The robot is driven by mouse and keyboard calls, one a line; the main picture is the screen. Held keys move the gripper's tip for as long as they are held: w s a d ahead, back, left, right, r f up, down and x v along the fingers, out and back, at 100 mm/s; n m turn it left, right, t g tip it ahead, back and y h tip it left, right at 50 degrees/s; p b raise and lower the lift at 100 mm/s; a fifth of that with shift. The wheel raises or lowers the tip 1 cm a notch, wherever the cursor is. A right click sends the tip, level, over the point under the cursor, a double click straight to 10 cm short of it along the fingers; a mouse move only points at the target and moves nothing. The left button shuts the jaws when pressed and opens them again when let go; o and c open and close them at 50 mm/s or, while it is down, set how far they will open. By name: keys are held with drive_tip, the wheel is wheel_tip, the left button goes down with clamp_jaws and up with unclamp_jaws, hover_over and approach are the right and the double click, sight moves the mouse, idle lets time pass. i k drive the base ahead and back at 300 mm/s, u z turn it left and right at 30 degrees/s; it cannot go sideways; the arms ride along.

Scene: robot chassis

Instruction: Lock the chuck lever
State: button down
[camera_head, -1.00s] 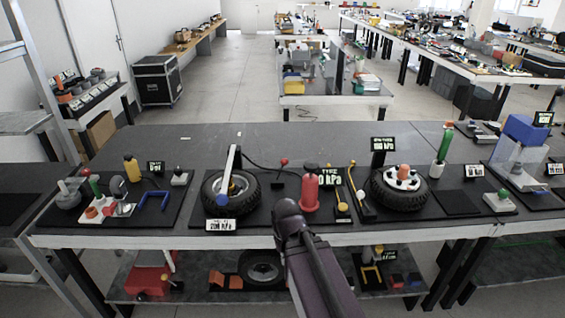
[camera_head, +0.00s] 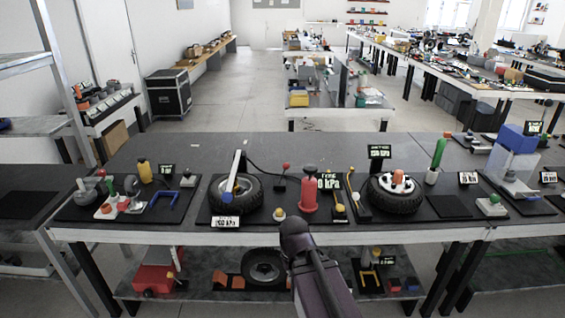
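I cannot tell for certain which part is the chuck lever. A left tire (camera_head: 247,193) lies flat on a dark mat, with a pale upright bar with a blue end (camera_head: 235,176) at its hub. A yellow ball (camera_head: 279,214) sits near the front edge. My dark arm reaches up from the bottom centre, in front of the table edge. No gripper fingers show.
A right tire (camera_head: 395,194) with an orange hub piece lies on the same table (camera_head: 330,148). The table's rear is mostly clear. A lower shelf holds a red box (camera_head: 153,277).

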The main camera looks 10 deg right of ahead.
sight(286, 165)
drive_tip(key=u, duration=0.4)
drive_tip(key=i, duration=1.15)
drive_tip(key=z, duration=0.3)
